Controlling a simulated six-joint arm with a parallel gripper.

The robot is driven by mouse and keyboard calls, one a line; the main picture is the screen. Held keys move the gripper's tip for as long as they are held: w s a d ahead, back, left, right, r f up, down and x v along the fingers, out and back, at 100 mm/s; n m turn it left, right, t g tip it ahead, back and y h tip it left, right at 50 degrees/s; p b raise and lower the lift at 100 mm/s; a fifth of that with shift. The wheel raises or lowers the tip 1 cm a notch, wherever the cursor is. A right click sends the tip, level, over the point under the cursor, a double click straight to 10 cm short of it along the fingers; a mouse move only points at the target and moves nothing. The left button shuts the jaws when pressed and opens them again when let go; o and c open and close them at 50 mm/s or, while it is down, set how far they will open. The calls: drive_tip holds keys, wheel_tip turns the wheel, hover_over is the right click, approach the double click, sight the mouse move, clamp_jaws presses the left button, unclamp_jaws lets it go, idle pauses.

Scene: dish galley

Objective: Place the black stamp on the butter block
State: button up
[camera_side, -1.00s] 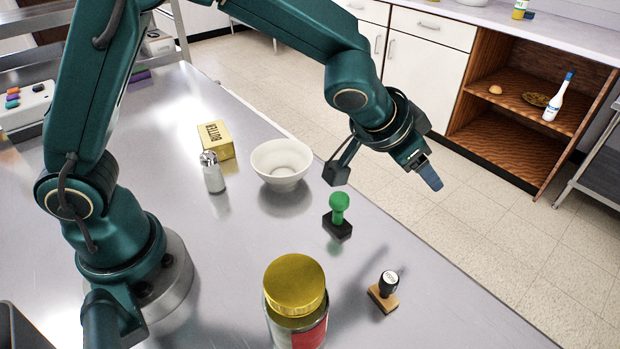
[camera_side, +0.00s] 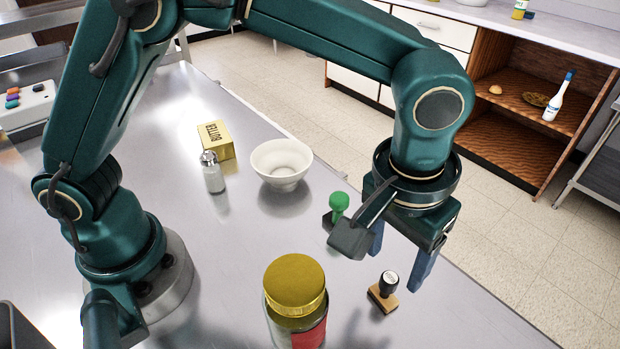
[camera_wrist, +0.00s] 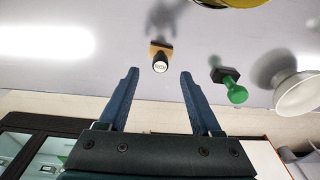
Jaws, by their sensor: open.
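The black stamp (camera_side: 388,282), with a black knob and a wooden base, stands upright on the steel table near its right edge. It also shows in the wrist view (camera_wrist: 159,61), ahead of the fingertips and between their lines. The butter block (camera_side: 217,140), a yellow box lettered BUTTER, lies at the back of the table beside the shaker; its top is bare. My gripper (camera_side: 399,266) points down, open and empty, above and slightly behind the black stamp. In the wrist view my gripper (camera_wrist: 158,75) shows two blue fingers wide apart.
A green stamp (camera_side: 339,204) on a black base stands behind, partly hidden by my wrist camera. A white bowl (camera_side: 282,163), a salt shaker (camera_side: 213,172) and a gold-lidded jar (camera_side: 295,287) stand on the table (camera_side: 225,265). The table's right edge drops to the floor.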

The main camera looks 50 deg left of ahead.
sight(390, 277)
drive_tip(key=shift+w+f, duration=0.15)
drive_tip(key=shift+f, duration=1.25)
drive_tip(key=shift+w+f, duration=0.15)
drive_tip(key=shift+f, duration=1.25)
clamp_jaws()
